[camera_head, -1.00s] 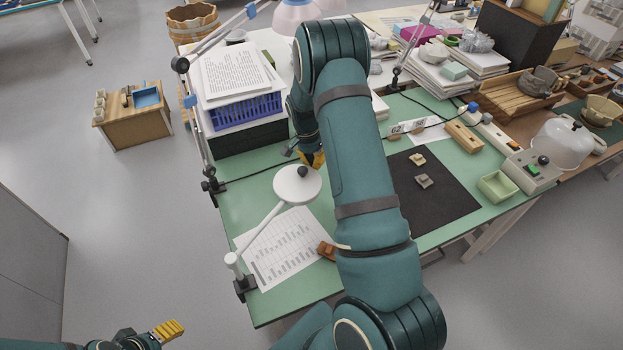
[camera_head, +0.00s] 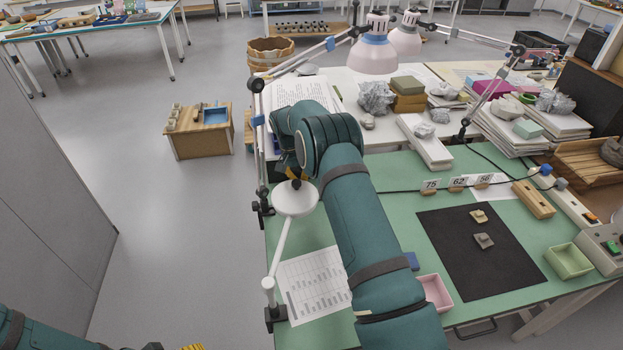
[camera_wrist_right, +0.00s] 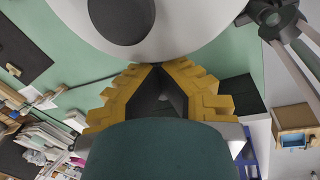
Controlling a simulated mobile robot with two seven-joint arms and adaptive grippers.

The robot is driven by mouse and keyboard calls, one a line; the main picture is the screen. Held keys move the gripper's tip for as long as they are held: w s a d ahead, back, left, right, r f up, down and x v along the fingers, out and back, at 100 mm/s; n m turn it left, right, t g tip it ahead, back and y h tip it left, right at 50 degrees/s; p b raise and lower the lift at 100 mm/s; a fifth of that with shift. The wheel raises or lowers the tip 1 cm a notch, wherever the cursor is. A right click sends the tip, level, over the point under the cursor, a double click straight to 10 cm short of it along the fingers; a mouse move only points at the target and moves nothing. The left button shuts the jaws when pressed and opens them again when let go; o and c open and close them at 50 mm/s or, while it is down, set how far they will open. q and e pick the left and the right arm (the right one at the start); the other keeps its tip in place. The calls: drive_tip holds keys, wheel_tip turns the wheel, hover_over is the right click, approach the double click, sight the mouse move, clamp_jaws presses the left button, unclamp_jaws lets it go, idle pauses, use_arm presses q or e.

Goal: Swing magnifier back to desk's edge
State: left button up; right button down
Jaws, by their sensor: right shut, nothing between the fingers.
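The magnifier is a round white head (camera_head: 295,200) with a dark knob, on a thin white arm. The arm rises from a clamp (camera_head: 275,315) on the green desk's left edge (camera_head: 270,240). The head hangs close to that edge, beyond the printed sheet. My right gripper (camera_head: 296,175), mostly hidden by its arm, is at the far side of the head. In the right wrist view, its yellow fingers (camera_wrist_right: 158,68) are shut and empty at the white head's rim (camera_wrist_right: 200,30); contact is unclear. My left gripper (camera_head: 192,347) barely shows at the bottom.
A printed sheet (camera_head: 314,286) lies beside the magnifier arm. A black mat (camera_head: 480,260) with two sherds and a pink tray (camera_head: 436,292) lie to the right. A lamp post (camera_head: 260,150) stands on the left edge.

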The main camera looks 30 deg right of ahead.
drive_tip(key=shift+a+f, duration=0.25)
drive_tip(key=shift+a, duration=0.05)
drive_tip(key=c, duration=1)
unclamp_jaws()
drive_tip(key=shift+w, duration=0.1)
drive_tip(key=shift+c, duration=0.2)
drive_tip(key=shift+r, duration=0.1)
drive_tip(key=shift+r, duration=0.1)
wheel_tip(320, 180, up, 7)
drive_tip(key=w+a, duration=0.1)
drive_tip(key=shift+r, duration=0.1)
drive_tip(key=shift+c, duration=0.4)
